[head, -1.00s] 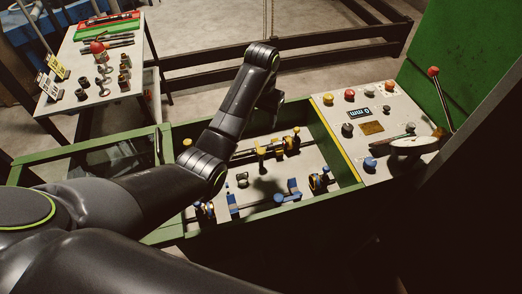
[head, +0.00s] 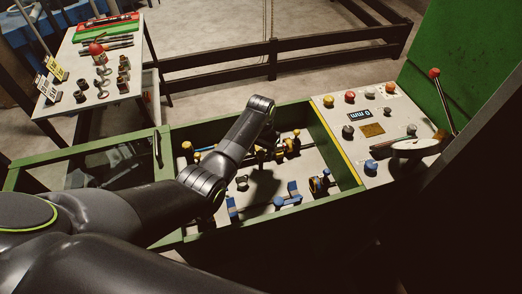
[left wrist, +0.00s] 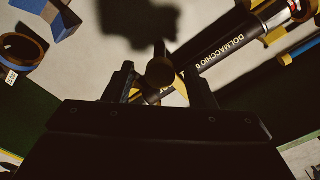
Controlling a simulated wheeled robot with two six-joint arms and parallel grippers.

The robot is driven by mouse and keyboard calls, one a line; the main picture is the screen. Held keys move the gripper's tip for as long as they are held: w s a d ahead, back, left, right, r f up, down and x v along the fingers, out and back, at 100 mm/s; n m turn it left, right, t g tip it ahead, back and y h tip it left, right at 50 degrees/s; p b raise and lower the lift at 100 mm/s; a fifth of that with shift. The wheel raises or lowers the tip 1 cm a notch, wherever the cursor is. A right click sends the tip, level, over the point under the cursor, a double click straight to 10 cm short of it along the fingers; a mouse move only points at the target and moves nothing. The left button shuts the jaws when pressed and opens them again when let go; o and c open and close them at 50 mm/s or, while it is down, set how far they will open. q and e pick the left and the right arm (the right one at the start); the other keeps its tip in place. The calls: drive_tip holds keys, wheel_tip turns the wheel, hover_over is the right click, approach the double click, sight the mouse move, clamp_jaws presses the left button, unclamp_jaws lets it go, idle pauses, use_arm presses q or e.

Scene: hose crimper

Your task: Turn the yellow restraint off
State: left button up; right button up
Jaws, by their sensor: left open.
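My left arm reaches over the green-framed tray (head: 344,165), its gripper pointing down and mostly hidden by my wrist in the head view. In the left wrist view my left gripper (left wrist: 160,76) is open, with a round dark knob (left wrist: 160,72) between its fingers. I cannot tell whether the fingers touch it. Yellow restraint parts (head: 295,144) stand along the tray's far side, partly hidden by my arm. A bit of yellow (left wrist: 150,96) shows just below the knob. My right gripper is in neither view.
Blue restraint parts (head: 292,190) stand on the tray's near side. A button panel (head: 373,125) with a lever (head: 442,98) stands at right. A tool table (head: 127,55) is at back left.

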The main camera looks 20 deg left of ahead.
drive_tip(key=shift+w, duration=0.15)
use_arm(q)
drive_tip(key=shift+c, duration=0.5)
clamp_jaws()
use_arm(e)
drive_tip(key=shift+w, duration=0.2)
use_arm(q)
drive_tip(key=shift+w, duration=0.1)
